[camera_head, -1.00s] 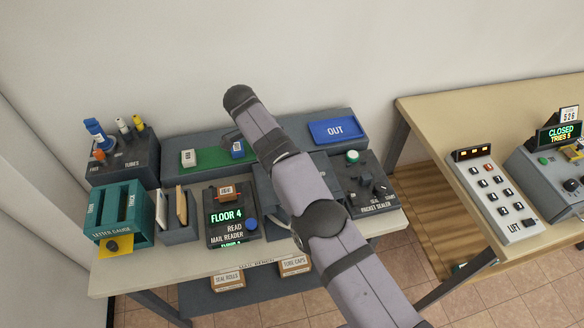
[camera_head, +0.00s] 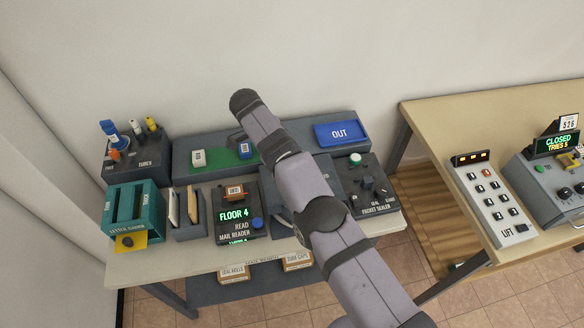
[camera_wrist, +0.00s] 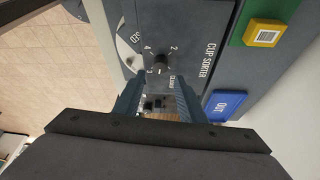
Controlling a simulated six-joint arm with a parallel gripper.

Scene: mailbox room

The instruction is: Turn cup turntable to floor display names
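The mail reader's floor display (camera_head: 237,215) reads "FLOOR 4" in green, with "READ MAIL READER" below. The cup sorter (camera_wrist: 205,55) is mostly hidden behind my arm in the head view. In the wrist view it has a dark knob (camera_wrist: 163,60) with numbers 2, 3 and 4 around it. A pale curved turntable edge (camera_wrist: 128,45) with a partly readable label shows left of the knob. My gripper (camera_wrist: 157,88) is open, its two blue-grey fingers apart with nothing held between them. The knob appears just past the fingertips; contact cannot be told.
A blue OUT tray (camera_head: 342,133) and green strip (camera_head: 222,158) lie behind the sorter. The packet sealer (camera_head: 368,190) stands right of my arm, the letter gauge (camera_head: 134,210) at far left. A lift panel (camera_head: 490,195) sits on the separate right table.

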